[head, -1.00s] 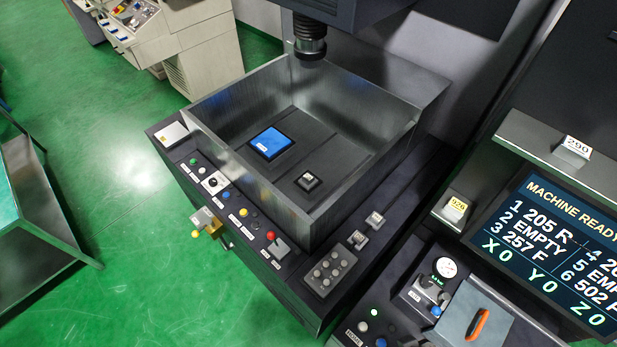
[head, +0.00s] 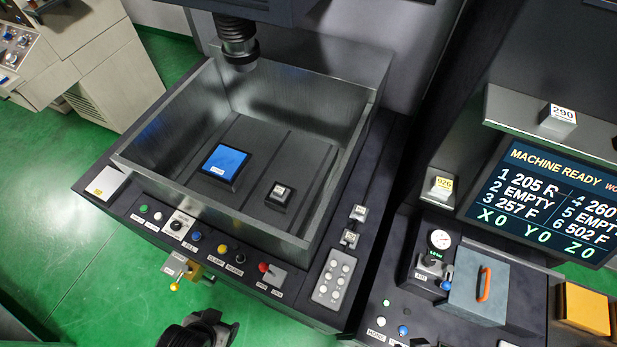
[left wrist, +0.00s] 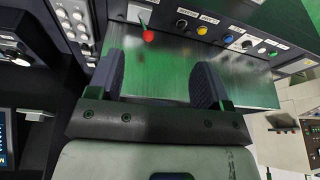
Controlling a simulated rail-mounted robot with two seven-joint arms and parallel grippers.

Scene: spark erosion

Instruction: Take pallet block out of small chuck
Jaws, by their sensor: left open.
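In the head view, the small chuck (head: 276,199) is a small dark square base on the floor of the metal tank. A small block with a pale labelled top, seemingly the pallet block (head: 281,190), sits on it. My left gripper (head: 210,325) shows only in part at the bottom edge, in front of the machine and well short of the tank. In the left wrist view its two dark fingers (left wrist: 158,72) stand wide apart with nothing between them. My right gripper is not in view.
A blue square plate (head: 225,163) lies left of the chuck. The tank's walls (head: 215,211) surround both. A control panel (head: 205,238) with knobs runs along the front. A spindle head (head: 239,45) hangs above the tank's back. Labelled blocks (head: 558,115) stand on a shelf at right.

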